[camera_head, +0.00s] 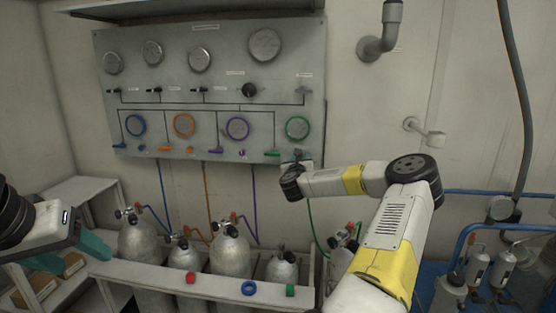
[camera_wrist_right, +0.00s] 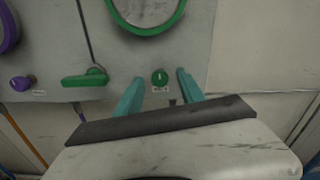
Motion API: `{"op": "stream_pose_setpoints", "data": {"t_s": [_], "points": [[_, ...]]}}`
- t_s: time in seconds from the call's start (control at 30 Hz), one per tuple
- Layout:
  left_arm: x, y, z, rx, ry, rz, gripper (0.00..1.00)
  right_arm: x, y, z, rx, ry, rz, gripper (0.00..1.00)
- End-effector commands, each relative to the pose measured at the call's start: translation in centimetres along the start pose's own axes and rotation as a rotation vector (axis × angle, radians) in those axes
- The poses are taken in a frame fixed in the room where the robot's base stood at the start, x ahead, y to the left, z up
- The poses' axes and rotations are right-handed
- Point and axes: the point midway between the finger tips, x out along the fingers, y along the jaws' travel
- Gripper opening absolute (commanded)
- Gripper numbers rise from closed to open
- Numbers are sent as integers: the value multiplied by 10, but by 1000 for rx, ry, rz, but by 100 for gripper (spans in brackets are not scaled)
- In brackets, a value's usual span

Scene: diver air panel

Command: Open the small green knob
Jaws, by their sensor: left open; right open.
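My right gripper (camera_wrist_right: 158,85) is open, with one teal finger on each side of the knob in that view. I cannot tell whether either finger touches it. In the head view my right arm reaches to the panel's lower right corner, and its wrist hides the knob. My left gripper (camera_head: 83,259) is open and empty at the lower left, far from the knob.
A green lever (camera_wrist_right: 85,79) sits left of the knob. The panel (camera_head: 212,105) also carries a green-ringed gauge (camera_head: 297,127), a purple-ringed gauge (camera_head: 237,128) and several black valves. Grey cylinders (camera_head: 229,253) stand in a rack below.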

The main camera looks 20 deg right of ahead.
Motion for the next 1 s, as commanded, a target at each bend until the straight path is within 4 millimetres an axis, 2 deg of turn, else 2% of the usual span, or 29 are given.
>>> {"op": "stream_pose_setpoints", "data": {"t_s": [0.1, 0.13, 0.3, 0.37, 0.73, 1.0], "points": [[0, 0, 0, 0, 0, 0, 59, 0, 0, 0, 0, 0, 0, 46], [0, 0, 0, 0, 0, 0, 59, 0, 0, 0, 0, 0, 0, 42], [0, 0, 0, 0, 0, 0, 59, 0, 0, 0, -1, 0, 0, 8], [0, 0, 0, 0, 0, 0, 59, 0, 0, 0, -1, 0, 0, 0], [0, 0, 0, 0, 0, 0, 59, 0, 0, 1, -41, -1, 0, 0], [0, 0, 0, 0, 0, 0, 59, 0, 0, 2, -205, -3, 0, 0]]}}
